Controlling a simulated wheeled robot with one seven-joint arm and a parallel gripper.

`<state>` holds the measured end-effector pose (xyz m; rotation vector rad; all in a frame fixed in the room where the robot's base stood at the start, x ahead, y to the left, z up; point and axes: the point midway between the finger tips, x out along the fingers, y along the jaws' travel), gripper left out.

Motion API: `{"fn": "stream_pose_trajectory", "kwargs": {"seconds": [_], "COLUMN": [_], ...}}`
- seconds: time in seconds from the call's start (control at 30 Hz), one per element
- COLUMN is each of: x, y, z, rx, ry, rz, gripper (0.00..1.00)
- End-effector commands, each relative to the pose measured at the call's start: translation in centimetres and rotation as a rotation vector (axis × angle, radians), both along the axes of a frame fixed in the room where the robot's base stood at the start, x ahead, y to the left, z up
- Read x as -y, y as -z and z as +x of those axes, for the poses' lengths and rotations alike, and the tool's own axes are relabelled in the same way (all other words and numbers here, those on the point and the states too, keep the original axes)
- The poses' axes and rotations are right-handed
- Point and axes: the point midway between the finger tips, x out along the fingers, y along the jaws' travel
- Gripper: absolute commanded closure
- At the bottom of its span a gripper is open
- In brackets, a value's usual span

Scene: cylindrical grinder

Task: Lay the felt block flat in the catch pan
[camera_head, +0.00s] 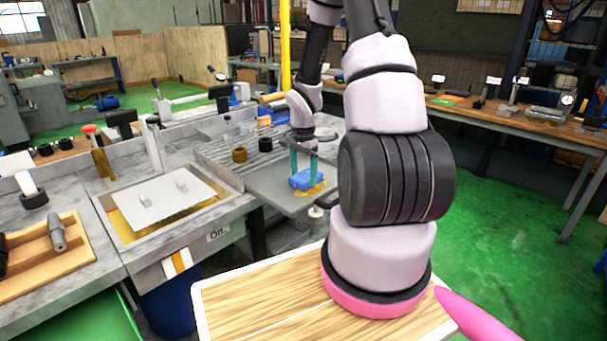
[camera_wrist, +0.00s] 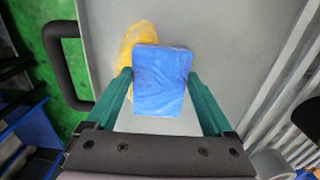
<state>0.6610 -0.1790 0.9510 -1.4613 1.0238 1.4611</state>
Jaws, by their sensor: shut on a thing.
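The felt block (camera_head: 307,180) is blue and sits between the teal fingers of my gripper (camera_head: 304,172). It also shows in the wrist view (camera_wrist: 162,88), its broad face towards the camera and a finger against each side. My gripper (camera_wrist: 161,78) is shut on it. The catch pan (camera_head: 270,184) is a flat grey tray with a dark handle, below the block; its grey floor fills much of the wrist view (camera_wrist: 235,45). A yellow patch (camera_wrist: 130,42) lies on the pan, partly hidden by the block. I cannot tell whether the block touches the floor.
A grey ribbed machine bed (camera_head: 215,150) with small brown and black cylinders stands behind the pan. At left are a plate over a yellow-lined recess (camera_head: 160,200) and a wooden tray (camera_head: 75,250). The green floor at right (camera_head: 500,230) is clear.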

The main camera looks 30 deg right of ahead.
Motion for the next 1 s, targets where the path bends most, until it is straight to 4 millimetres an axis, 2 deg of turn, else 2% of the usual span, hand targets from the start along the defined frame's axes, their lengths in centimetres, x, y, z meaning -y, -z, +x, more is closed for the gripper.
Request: {"fn": "stream_pose_trajectory", "kwargs": {"seconds": [0.2,0.23,0.27,0.5,0.63,0.77,1.0], "x": [0.0,0.0,0.0,0.0,0.1,0.1,0.1], "y": [0.3,0.3,0.2,0.1,-0.9,-3.2,-8.5], "z": [0.0,0.0,0.0,0.0,0.1,0.1,0.1], "rx": [-0.001,0.0,0.0,0.0,0.004,0.005,0.006], "ry": [0.0,0.0,0.0,0.0,0.001,0.003,0.001], "rz": [0.0,0.0,0.0,0.0,-0.001,-0.001,-0.002], "gripper": [0.67,0.06,0.0,0.0,0.0,0.0,0.0]}}
